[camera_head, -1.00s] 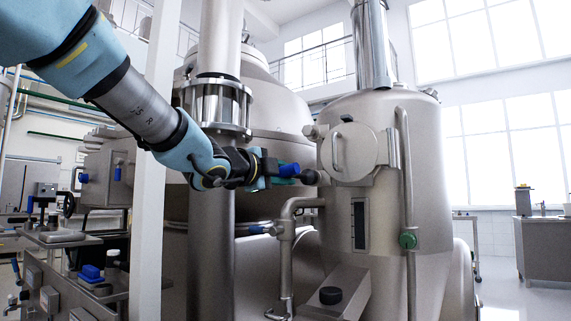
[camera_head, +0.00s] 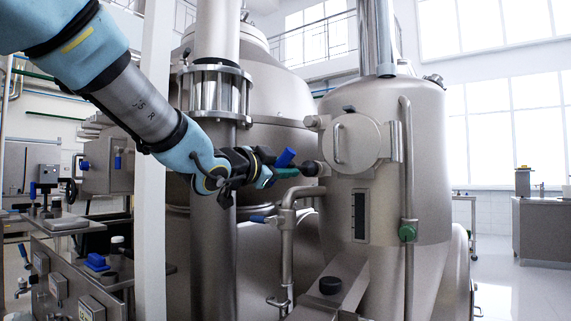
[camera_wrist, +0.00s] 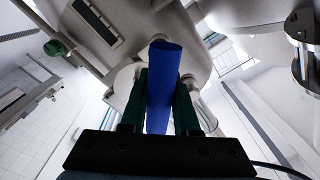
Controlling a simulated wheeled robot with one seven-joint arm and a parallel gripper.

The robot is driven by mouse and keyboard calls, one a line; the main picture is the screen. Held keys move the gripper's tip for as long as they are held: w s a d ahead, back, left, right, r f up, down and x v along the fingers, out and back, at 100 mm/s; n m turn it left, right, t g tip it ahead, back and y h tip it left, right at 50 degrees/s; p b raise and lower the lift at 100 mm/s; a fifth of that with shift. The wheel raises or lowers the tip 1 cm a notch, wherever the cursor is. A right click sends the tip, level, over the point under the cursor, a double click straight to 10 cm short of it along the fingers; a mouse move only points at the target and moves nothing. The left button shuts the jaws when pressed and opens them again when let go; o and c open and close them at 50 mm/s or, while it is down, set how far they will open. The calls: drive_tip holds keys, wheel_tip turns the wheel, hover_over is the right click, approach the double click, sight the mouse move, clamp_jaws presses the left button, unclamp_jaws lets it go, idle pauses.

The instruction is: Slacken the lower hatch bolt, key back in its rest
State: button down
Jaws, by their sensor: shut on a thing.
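The round hatch door (camera_head: 360,146) with a bar handle is closed against the steel vessel. A grey bolt knob (camera_head: 311,122) sits at its upper left. A dark round piece (camera_head: 312,169) sits at its lower left, at the lower bolt; I cannot tell whether it is the bolt or the key's head. My gripper (camera_head: 287,170) is just left of it, shut on the blue handle of the key (camera_head: 286,157). In the wrist view the blue handle (camera_wrist: 163,85) stands between the dark green fingers. The key's working end is hidden there.
A pipe with a blue lever (camera_head: 262,219) rises just below my gripper. A vertical pipe with a green knob (camera_head: 406,233) runs down the vessel's right side. A black round cap (camera_head: 330,286) sits on a sloped metal piece below. A white post (camera_head: 150,180) stands left of my gripper.

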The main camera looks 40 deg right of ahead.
drive_tip(key=n+p, duration=0.2)
drive_tip(key=shift+r+n+p, duration=0.35)
drive_tip(key=shift+n+p, duration=0.6)
drive_tip(key=shift+n, duration=0.25)
drive_tip(key=shift+a+f+n+p, duration=0.15)
drive_tip(key=shift+n+p, duration=0.35)
drive_tip(key=shift+n, duration=0.7)
drive_tip(key=shift+f, duration=0.15)
drive_tip(key=shift+s+a, duration=0.15)
drive_tip(key=shift+a, duration=0.4)
drive_tip(key=shift+b, duration=0.3)
